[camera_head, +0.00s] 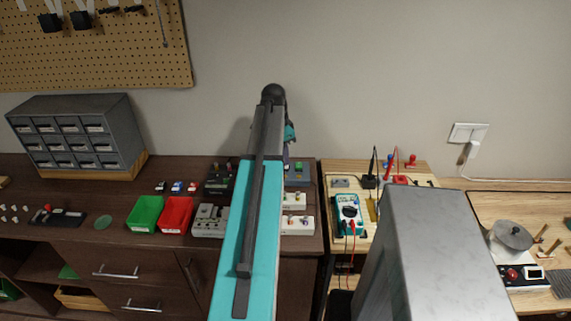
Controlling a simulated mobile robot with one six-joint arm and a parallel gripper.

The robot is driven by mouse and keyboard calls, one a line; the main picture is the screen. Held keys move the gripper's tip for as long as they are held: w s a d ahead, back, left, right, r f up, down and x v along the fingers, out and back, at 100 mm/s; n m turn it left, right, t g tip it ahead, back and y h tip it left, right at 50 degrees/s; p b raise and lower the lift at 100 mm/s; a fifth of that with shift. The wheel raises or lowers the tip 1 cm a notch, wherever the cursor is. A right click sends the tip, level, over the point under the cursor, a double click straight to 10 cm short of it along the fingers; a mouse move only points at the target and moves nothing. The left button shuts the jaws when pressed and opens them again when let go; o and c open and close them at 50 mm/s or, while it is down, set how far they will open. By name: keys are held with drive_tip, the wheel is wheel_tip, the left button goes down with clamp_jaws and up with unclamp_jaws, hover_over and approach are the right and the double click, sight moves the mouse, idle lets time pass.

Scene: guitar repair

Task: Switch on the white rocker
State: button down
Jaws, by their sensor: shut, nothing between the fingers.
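A white wall plate (462,131) is on the grey wall at the right, above the wooden benches. A white plug with a white cable (470,152) sits at its lower right side. A separate rocker on the plate is too small to make out, and I cannot tell its position. My teal and grey arm (247,230) reaches up through the middle of the view and bends at a dark joint near the wall. A small teal part of it shows behind the upper link. My gripper's fingers are hidden behind the arm, well left of the plate.
Pedals, green (146,213) and red (176,214) bins and a drawer cabinet (76,130) stand on the dark bench at left. A multimeter (349,212) lies on the middle bench. A metal round-topped item (512,236) stands at right. Wall between arm and plate is bare.

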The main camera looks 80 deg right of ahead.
drive_tip(key=shift+f, duration=0.6)
idle(0.7)
drive_tip(key=shift+r, duration=0.1)
wheel_tip(320, 180, up, 7)
drive_tip(key=p, duration=0.4)
idle(0.9)
idle(0.5)
